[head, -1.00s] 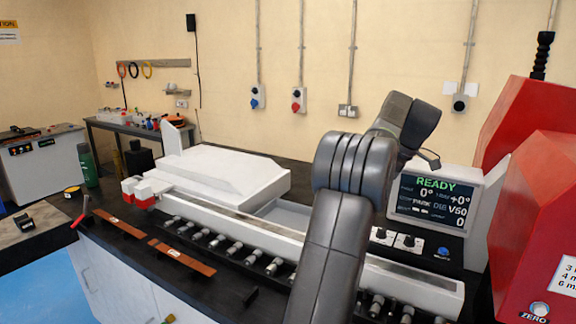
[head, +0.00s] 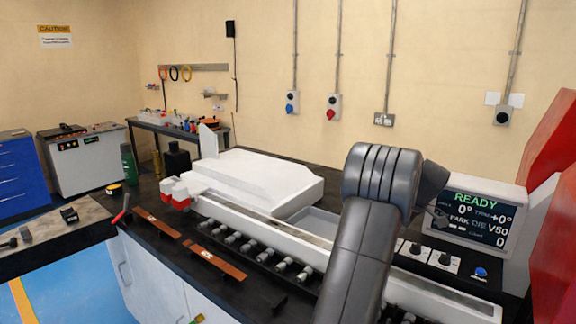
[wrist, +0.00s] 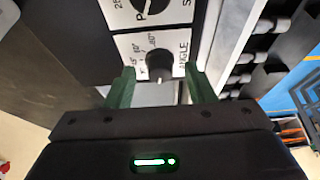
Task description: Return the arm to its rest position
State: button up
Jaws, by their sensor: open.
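My arm rises through the right of the head view, its dark grey ribbed elbow in front of the bending machine. My gripper is hidden behind it there. In the wrist view my gripper (wrist: 160,92) shows two green fingers spread apart with nothing between them. Beyond the fingertips is a black knob (wrist: 159,64) on a white plate marked ANGLE; the exact distance cannot be told. The machine's display (head: 478,218) reads READY, with 0°, +0° and PARK.
The white bender bed (head: 255,180) and a row of rollers (head: 262,255) lie left of my arm. Two copper bars (head: 215,263) lie on the black bench. A red housing (head: 560,210) stands at the right edge. A green bottle (head: 129,164) stands at the back left.

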jog(key=shift+r, duration=0.1)
jog(key=b+v, duration=0.1)
jog(key=v, duration=1.3)
jog(key=p+x, duration=0.1)
jog(key=x, duration=1.3)
jog(key=shift+f, duration=0.2)
jog(key=shift+m, duration=0.4)
jog(key=shift+s+r+m+t+h, duration=0.15)
jog(key=shift+m+t+h, duration=0.2)
jog(key=shift+m, duration=0.45)
jog(key=m+h, duration=0.1)
jog(key=m, duration=0.2)
jog(key=m+t+h, duration=0.1)
jog(key=m, duration=0.1)
jog(key=shift+a+m, duration=0.2)
jog(key=shift+m, duration=0.2)
jog(key=m+h, duration=0.1)
jog(key=m, duration=0.2)
jog(key=shift+a+m, duration=0.1)
jog(key=shift+m, duration=0.2)
jog(key=shift+m+g+h+b, duration=0.35)
jog(key=shift+m+h, duration=0.6)
jog(key=shift+m, duration=1.15)
jog(key=shift+v, duration=0.9)
